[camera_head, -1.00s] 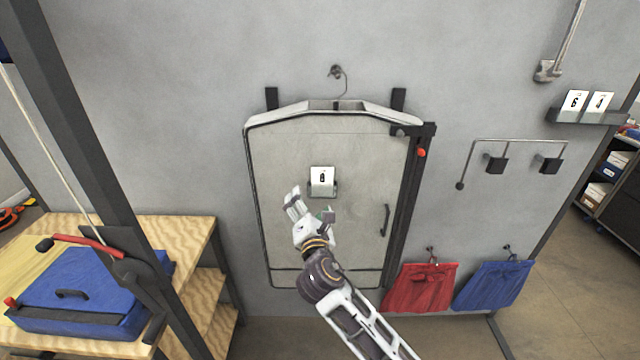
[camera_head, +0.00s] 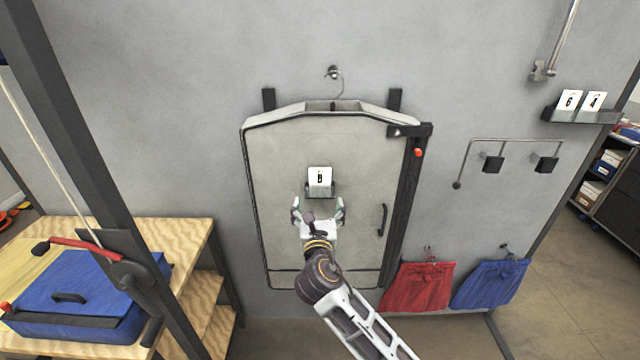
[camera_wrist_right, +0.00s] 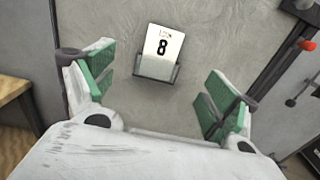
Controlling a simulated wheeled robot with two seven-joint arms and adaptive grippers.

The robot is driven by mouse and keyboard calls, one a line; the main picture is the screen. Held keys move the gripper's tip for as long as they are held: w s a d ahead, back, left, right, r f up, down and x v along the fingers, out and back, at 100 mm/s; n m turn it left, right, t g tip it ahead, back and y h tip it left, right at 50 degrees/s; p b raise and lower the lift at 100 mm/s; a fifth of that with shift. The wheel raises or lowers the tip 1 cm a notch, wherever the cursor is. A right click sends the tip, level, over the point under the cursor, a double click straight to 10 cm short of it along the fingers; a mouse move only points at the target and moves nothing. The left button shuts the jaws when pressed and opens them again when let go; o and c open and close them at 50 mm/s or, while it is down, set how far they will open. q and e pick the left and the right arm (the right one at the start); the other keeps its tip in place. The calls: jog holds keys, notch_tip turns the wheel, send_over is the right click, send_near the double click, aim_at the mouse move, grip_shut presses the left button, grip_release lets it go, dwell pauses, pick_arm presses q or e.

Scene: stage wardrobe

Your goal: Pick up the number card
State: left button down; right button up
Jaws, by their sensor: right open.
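The number card (camera_head: 320,175) is white with a black figure and stands in a small holder (camera_head: 320,192) on the front of the grey garment-bag-shaped panel. In the right wrist view the card (camera_wrist_right: 163,42) reads 8, and its lower part is hidden in the grey holder (camera_wrist_right: 157,69). My right gripper (camera_head: 318,205) is open and empty, just below the card in the head view. In the wrist view its green-padded fingers (camera_wrist_right: 155,88) stand wide apart, on either side of the holder and short of it. My left gripper is not in view.
The grey panel (camera_head: 285,220) has a dark handle (camera_head: 382,219) at right. Cards 6 and 4 (camera_head: 580,100) stand on a wall ledge. Red (camera_head: 420,287) and blue (camera_head: 491,284) cloth bags hang at lower right. A wooden bench (camera_head: 180,240) with a blue case (camera_head: 80,298) stands left.

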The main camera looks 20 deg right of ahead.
jog(key=shift+w, duration=0.15)
dwell(0.3)
jog(key=p, duration=0.1)
send_near(320, 176)
jog(key=shift+w, duration=1.85)
jog(key=shift+d+f, duration=0.25)
jog(key=shift+w+d+r+p, duration=0.15)
jog(key=shift+w+d+p, duration=0.1)
jog(key=shift+w, duration=0.3)
jog(key=shift+w+d+r+p, duration=0.15)
jog(key=shift+w+d, duration=0.1)
jog(key=shift+w, duration=0.3)
jog(key=shift+w+d+r+p, duration=0.15)
jog(key=shift+w+d, duration=0.1)
jog(key=shift+w, duration=0.3)
jog(key=shift+x, duration=0.8)
jog(key=shift+f, duration=0.1)
